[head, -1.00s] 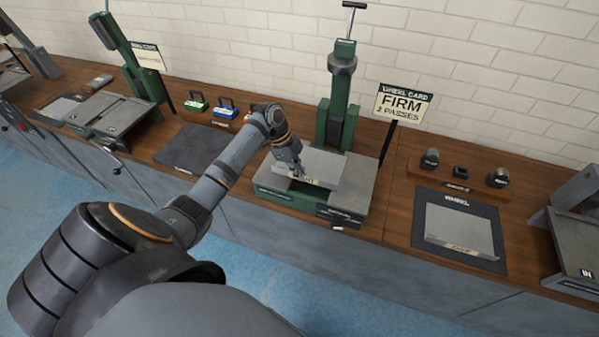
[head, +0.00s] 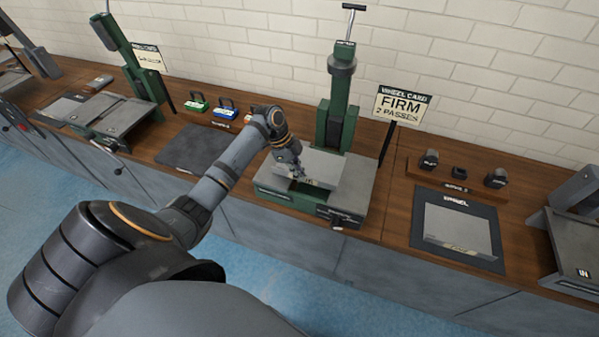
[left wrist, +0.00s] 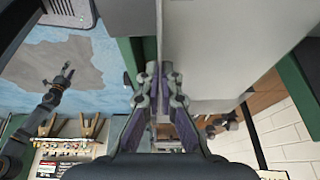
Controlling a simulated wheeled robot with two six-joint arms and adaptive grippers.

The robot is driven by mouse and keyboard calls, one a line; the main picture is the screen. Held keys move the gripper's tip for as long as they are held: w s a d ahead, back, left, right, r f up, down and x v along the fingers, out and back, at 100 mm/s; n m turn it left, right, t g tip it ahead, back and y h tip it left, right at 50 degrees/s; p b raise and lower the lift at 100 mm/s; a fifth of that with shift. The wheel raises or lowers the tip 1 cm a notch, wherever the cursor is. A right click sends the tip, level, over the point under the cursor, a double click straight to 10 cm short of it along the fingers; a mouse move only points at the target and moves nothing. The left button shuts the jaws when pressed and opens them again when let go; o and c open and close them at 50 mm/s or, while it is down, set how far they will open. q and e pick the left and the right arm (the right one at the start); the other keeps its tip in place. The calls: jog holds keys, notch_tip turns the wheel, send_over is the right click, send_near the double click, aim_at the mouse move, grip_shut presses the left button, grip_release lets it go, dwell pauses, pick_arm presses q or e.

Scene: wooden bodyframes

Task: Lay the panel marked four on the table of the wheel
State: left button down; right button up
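The wheel is a green machine (head: 337,122) with a grey table (head: 349,194) at its foot, in the middle of the head view. A flat grey panel (head: 322,167) lies over that table; its label cannot be read now. My left gripper (head: 298,174) is at the panel's near left edge. In the left wrist view my left gripper (left wrist: 160,78) has its fingers close together on either side of the edge of the panel (left wrist: 215,45). My right gripper (left wrist: 67,70) shows small over the floor in the left wrist view, its fingers apart and empty.
A sign reading FIRM, 2 PASSES (head: 401,105) stands right of the wheel. Further right, a dark mat (head: 420,212) bears another grey panel, with several dark rollers behind. Left of the wheel is a bare dark mat (head: 190,147), with coloured-handled tools (head: 197,103) behind it.

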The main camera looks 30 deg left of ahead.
dwell(0.8)
pick_arm(q)
jog(key=c, duration=1.4)
grip_release()
jog(key=shift+c, duration=0.2)
jog(key=shift+o, duration=0.4)
jog(key=shift+f, duration=0.1)
jog(key=o, duration=0.5)
notch_tip(320, 180, up, 7)
jog(key=p, duration=0.7)
